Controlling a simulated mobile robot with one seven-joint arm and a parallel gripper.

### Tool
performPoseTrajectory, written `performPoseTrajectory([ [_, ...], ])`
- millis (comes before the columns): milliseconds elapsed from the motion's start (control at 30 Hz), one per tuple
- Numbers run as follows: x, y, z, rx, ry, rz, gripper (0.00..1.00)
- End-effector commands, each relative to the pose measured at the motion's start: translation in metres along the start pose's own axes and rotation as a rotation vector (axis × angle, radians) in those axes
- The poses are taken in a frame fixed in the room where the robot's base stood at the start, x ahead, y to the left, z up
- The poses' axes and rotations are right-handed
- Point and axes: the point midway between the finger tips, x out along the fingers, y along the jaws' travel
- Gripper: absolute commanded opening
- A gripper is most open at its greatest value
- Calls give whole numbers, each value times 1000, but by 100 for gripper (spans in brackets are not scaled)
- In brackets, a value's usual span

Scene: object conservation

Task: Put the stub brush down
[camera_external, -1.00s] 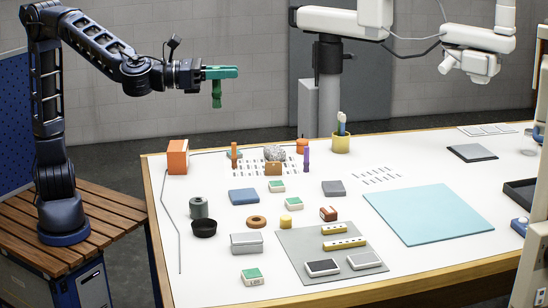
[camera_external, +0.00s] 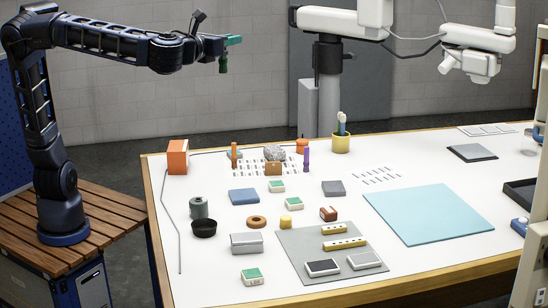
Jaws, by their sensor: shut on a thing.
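My gripper (camera_external: 230,41) is high in the air, above and behind the far left part of the table. It is shut on a green thing, which I take to be the stub brush (camera_external: 223,64); a green part hangs straight down below the jaws. The brush is well clear of the white tabletop (camera_external: 330,175) and touches nothing below. Its bristles are too small to make out.
An orange block (camera_external: 177,157) stands at the table's far left corner. A dark bowl (camera_external: 204,228), a blue pad (camera_external: 244,196) and several small items crowd the left and middle. A light blue mat (camera_external: 430,213) lies bare at right. A white arm (camera_external: 340,22) hangs behind.

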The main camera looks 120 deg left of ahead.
Motion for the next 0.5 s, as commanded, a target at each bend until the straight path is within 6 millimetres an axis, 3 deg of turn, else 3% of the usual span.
performPoseTrajectory([
  [200, -3, 44, 39, -2, -1, 160, 0],
  [500, -9, 81, 69, 0, 0, 274, 0],
])
